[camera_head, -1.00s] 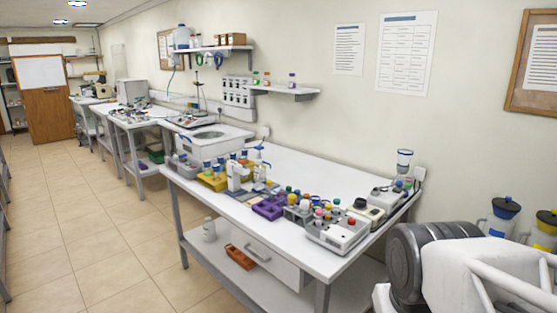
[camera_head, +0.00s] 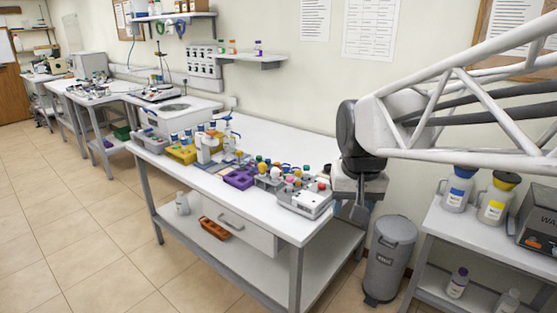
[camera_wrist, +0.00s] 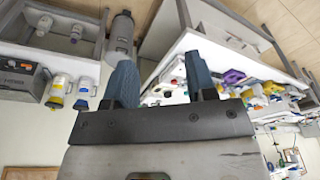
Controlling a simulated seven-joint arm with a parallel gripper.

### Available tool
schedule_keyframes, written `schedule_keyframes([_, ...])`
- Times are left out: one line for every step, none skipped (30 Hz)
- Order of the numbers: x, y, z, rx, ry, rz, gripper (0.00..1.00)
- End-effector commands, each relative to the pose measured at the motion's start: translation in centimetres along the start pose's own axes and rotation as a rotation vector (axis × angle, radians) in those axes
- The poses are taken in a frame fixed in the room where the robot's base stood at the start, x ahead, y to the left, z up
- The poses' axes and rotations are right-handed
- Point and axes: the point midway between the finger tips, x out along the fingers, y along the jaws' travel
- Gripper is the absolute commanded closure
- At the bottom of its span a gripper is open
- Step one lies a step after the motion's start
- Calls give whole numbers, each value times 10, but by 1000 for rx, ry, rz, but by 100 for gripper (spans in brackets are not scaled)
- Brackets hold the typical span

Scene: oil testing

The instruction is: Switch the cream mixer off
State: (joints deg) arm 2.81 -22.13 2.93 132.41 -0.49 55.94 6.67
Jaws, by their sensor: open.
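My gripper (camera_head: 355,213) hangs below the dark wrist at the right end of the long white bench in the head view, fingers pointing down. In the wrist view its two blue-grey fingers (camera_wrist: 160,76) are spread apart with nothing between them.
The white bench (camera_head: 270,142) carries a grey-white tray (camera_head: 305,200) of bottles, a purple rack (camera_head: 240,178) and a yellow rack (camera_head: 181,153). A grey bin (camera_head: 390,258) stands right of it. A side table holds blue-lidded (camera_head: 459,188) and yellow-lidded (camera_head: 497,198) containers.

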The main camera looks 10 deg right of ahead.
Motion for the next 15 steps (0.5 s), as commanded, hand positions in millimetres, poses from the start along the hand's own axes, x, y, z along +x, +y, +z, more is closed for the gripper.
schedule_keyframes([0,0,-14,11,-5,1,49])
schedule_keyframes([-1,0,-20,18,-7,2,49])
schedule_keyframes([-1,0,-30,27,-10,3,49])
schedule_keyframes([-1,1,-37,34,-11,3,49])
schedule_keyframes([-1,1,-44,40,-14,4,49])
schedule_keyframes([-1,1,-54,49,-16,4,49])
schedule_keyframes([-1,2,-61,56,-18,5,49])
schedule_keyframes([0,2,-68,63,-20,6,49])
schedule_keyframes([0,2,-78,72,-22,6,49])
schedule_keyframes([0,3,-85,78,-24,7,49])
schedule_keyframes([1,3,-92,85,-27,7,49])
schedule_keyframes([1,3,-102,93,-28,8,49])
schedule_keyframes([2,4,-108,100,-31,9,49])
schedule_keyframes([3,4,-116,107,-33,9,49])
schedule_keyframes([4,5,-125,116,-35,10,49])
